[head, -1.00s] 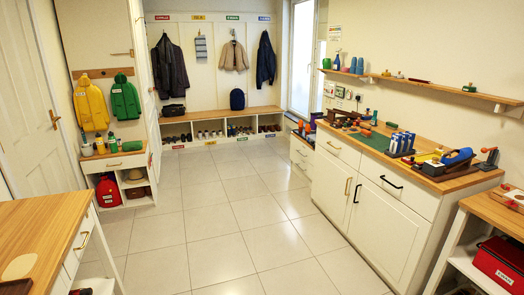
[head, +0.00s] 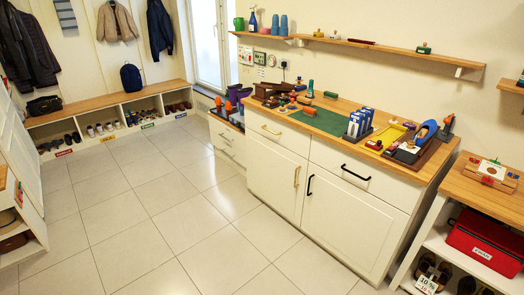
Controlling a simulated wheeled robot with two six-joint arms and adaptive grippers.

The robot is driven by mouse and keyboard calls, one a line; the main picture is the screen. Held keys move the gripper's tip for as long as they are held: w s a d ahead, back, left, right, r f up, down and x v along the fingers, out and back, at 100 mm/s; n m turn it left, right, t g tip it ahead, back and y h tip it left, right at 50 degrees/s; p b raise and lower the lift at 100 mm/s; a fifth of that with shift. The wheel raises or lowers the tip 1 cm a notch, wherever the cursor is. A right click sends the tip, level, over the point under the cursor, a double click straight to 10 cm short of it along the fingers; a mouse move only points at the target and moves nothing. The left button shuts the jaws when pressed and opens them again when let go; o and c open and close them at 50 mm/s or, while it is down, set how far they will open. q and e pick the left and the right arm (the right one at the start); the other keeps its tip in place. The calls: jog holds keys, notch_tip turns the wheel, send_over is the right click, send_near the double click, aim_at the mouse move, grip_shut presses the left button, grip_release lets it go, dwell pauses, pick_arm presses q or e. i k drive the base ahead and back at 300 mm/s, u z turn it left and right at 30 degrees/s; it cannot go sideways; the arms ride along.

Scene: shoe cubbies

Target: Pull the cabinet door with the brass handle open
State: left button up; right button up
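The white cabinet (head: 331,190) stands along the right wall under a wooden worktop. Its left door (head: 272,178) is shut and has a vertical brass handle (head: 296,177) near its right edge. Its right door (head: 345,227) is shut and has a vertical black handle (head: 309,187). Above the doors are two shut drawers, the left with a brass handle (head: 270,130), the right with a black handle (head: 356,173). Neither of my grippers is in view.
Tools, a green mat (head: 325,119) and small boxes lie on the worktop. A shelf unit with a red toolbox (head: 484,243) stands at the right. A cubby bench (head: 112,104) stands at the back left. The tiled floor (head: 165,225) before the cabinet is clear.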

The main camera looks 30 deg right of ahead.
aim_at(276, 172)
jog(key=z, duration=0.3)
jog(key=i, duration=1.1)
jog(key=z, duration=1.5)
jog(key=i, duration=1.15)
jog(key=z, duration=0.8)
